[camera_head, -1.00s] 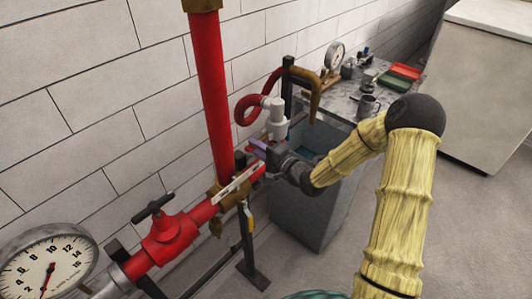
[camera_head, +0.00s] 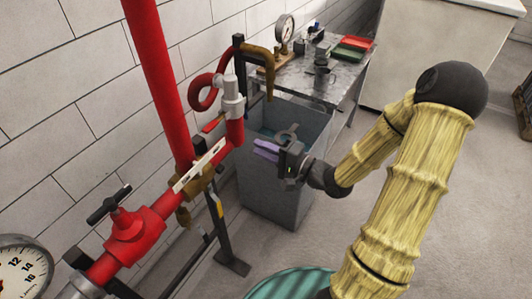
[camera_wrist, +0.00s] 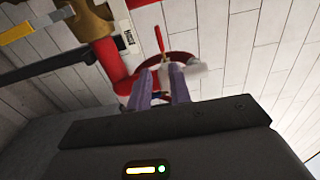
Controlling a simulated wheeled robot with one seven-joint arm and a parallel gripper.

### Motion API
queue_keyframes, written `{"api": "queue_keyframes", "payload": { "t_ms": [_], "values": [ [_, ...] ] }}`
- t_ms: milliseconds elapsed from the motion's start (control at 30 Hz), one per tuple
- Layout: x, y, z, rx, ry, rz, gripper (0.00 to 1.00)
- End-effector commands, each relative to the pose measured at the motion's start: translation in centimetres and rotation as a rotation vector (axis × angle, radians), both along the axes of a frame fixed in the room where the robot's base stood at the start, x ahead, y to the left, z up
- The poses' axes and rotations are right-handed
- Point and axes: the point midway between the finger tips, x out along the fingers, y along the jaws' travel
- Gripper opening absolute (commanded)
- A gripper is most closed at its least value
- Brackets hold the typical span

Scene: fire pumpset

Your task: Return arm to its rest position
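My yellow arm (camera_head: 405,190) reaches in from the lower right and bends at a dark elbow joint. My gripper (camera_head: 266,150) has purple fingers and hangs in front of a grey bin, to the right of the red pipework. In the wrist view, the two purple fingers of my gripper (camera_wrist: 160,88) stand apart with a gap between them. I see nothing held in it. The red pipe (camera_head: 165,90) and the red valve (camera_head: 135,235) are clear of the fingers in the head view.
The grey bin (camera_head: 270,195) stands close below my gripper. A metal table (camera_head: 335,80) behind it holds a gauge (camera_head: 284,30), a mug and red and green trays. A white cabinet (camera_head: 435,50) stands at the back right. The floor on the right is open.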

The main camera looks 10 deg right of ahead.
Motion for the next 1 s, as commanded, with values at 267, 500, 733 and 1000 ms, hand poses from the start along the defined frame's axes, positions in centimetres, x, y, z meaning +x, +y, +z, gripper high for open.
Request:
{"api": "queue_keyframes", "payload": {
  "t_ms": [267, 500, 733, 1000],
  "values": [
    [-0.6, -0.6, 0.0, 0.001, 0.0, 0.001, 0.2],
    [-0.6, -0.6, 0.0, 0.0, 0.0, 0.001, 0.2],
    [-0.3, -0.3, -0.8, -0.083, 0.011, -0.009, 0.2],
    [0.4, -1.1, -5.6, -0.664, 0.082, -0.041, 0.2]
  ]
}}
